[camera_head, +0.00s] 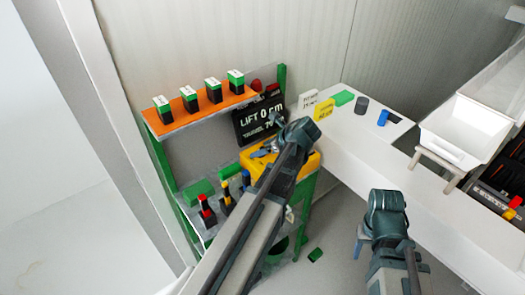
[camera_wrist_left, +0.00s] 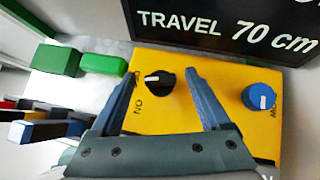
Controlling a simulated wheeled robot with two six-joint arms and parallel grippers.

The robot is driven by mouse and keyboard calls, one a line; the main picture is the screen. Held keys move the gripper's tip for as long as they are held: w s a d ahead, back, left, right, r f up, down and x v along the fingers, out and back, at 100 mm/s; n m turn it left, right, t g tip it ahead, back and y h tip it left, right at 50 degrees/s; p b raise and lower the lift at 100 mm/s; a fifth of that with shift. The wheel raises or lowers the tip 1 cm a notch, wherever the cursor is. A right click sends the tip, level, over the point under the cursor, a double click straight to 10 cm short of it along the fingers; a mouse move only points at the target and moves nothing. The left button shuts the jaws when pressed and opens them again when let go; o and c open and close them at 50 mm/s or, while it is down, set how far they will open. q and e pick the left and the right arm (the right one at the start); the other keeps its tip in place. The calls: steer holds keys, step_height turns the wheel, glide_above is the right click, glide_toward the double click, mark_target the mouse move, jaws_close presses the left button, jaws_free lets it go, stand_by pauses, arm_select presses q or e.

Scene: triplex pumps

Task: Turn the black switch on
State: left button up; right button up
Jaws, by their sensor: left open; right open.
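The black switch (camera_wrist_left: 159,83) is a round knob on a yellow box (camera_wrist_left: 205,118) in the left wrist view. Its white mark points to the left. The letters ON are printed at its lower left, and another label is partly hidden behind the left finger. My left gripper (camera_wrist_left: 161,76) is open, with a finger on each side of the knob; contact is not clear. In the head view my left gripper (camera_head: 268,147) is over the yellow box (camera_head: 312,163), and the switch is hard to make out. My right gripper (camera_head: 361,238) is open and empty, low at the right.
A blue knob (camera_wrist_left: 259,98) sits right of the switch. A black sign (camera_head: 260,117) stands behind the box. An orange shelf (camera_head: 205,114) carries several small boxes. A white bench (camera_head: 358,140) and white bin (camera_head: 465,130) are at the right.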

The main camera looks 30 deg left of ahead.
arm_select(q)
jaws_close()
stand_by(0.4)
steer(key=n+g, duration=0.2)
steer(key=n, duration=0.1)
steer(key=shift+w+n+g, duration=0.3)
steer(key=shift+w+g, duration=0.1)
steer(key=n+g+h, duration=0.1)
steer(key=n, duration=0.1)
steer(key=n+g, duration=0.2)
steer(key=n, duration=0.1)
steer(key=shift+a+h, duration=0.15)
steer(key=shift+h, duration=0.25)
steer(key=shift+g, duration=0.4)
